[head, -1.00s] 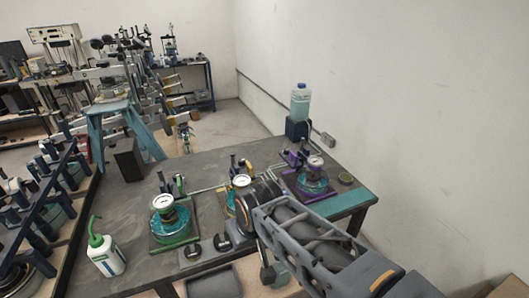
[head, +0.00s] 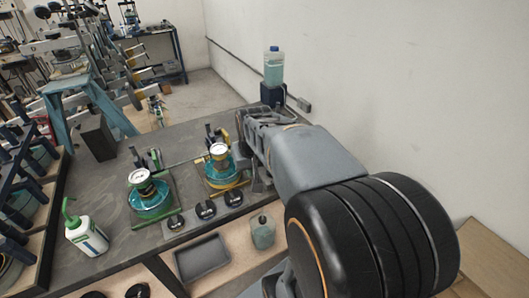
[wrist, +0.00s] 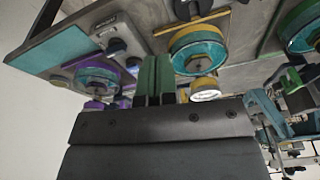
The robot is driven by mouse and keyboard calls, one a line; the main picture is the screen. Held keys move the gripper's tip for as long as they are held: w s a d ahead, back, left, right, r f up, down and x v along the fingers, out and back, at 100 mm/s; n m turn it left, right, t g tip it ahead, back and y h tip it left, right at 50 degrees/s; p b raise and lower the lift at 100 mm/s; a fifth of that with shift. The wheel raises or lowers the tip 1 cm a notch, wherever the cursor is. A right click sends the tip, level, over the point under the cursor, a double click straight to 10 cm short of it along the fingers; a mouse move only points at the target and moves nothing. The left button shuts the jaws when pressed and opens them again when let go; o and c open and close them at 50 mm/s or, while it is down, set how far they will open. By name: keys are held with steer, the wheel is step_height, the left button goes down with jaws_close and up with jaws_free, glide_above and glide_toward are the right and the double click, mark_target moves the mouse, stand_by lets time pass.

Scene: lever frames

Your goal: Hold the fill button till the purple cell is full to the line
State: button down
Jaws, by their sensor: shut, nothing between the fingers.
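The purple cell (wrist: 97,75), a round teal-filled vessel with purple fittings, shows left of my fingers in the wrist view. In the head view my arm hides it. Its liquid level and line cannot be read. A black knob (wrist: 116,45) on a pale plate lies near the purple cell; I cannot tell whether it is the fill button. My gripper (wrist: 155,62) is shut and empty, its green fingertips over the bench between the purple cell and the yellow cell (wrist: 198,50). I cannot tell whether the tips touch anything.
The yellow cell (head: 222,181) and green cell (head: 150,205) stand on the bench (head: 115,210). Several black knobs (head: 205,209) sit along its front. A squeeze bottle (head: 85,235) stands at left, a liquid bottle (head: 273,68) at the back. A wall bounds the right.

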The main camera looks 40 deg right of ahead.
steer(key=w+d+r+n, duration=0.2)
steer(key=w+d+r, duration=0.3)
steer(key=w+d, duration=0.3)
steer(key=d, duration=0.3)
steer(key=shift+d+r+t, duration=0.2)
steer(key=shift+d+t, duration=0.2)
steer(key=shift+w, duration=0.1)
steer(key=x, duration=0.8)
steer(key=s+p+x, duration=0.1)
steer(key=x, duration=0.3)
steer(key=shift+w+a+f, duration=0.1)
steer(key=shift+f, duration=0.95)
